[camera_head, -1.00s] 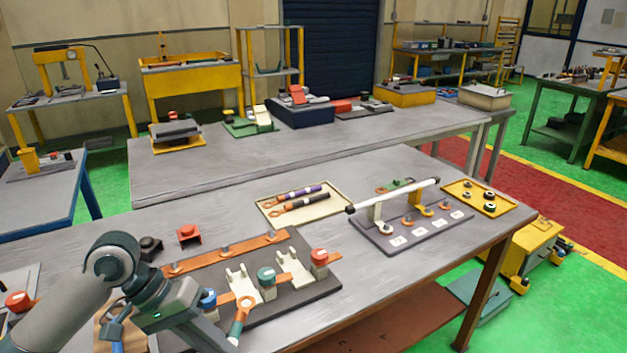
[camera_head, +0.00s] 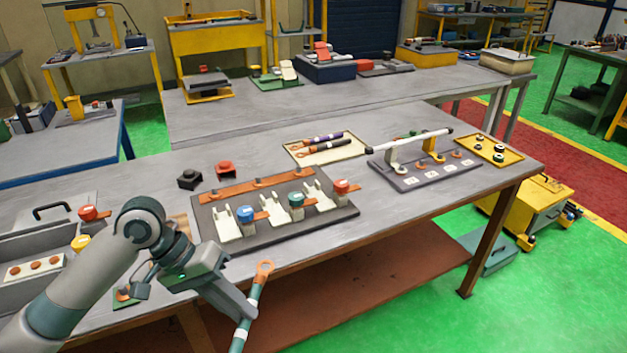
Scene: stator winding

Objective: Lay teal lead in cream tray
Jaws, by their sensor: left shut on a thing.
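The teal lead (camera_head: 256,291) has a copper ring at its upper end and a white band lower down. My left gripper (camera_head: 248,312) is shut on it, in front of the table's near edge in the picture. The lead hangs tilted, ring end up, its lower end near the bottom of the frame. The cream tray (camera_head: 340,156) lies flat on the table farther back, up and to the right of my left gripper. A purple lead (camera_head: 318,138) and a black lead (camera_head: 328,146) lie in it, with bare floor along its near side. My right gripper is not in view.
A dark fixture board (camera_head: 270,233) with blue, teal and red-topped clamps stands between my left gripper and the tray. Right of the tray is a grey stand (camera_head: 432,177) with a white bar across it. A yellow tray (camera_head: 478,146) lies beyond.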

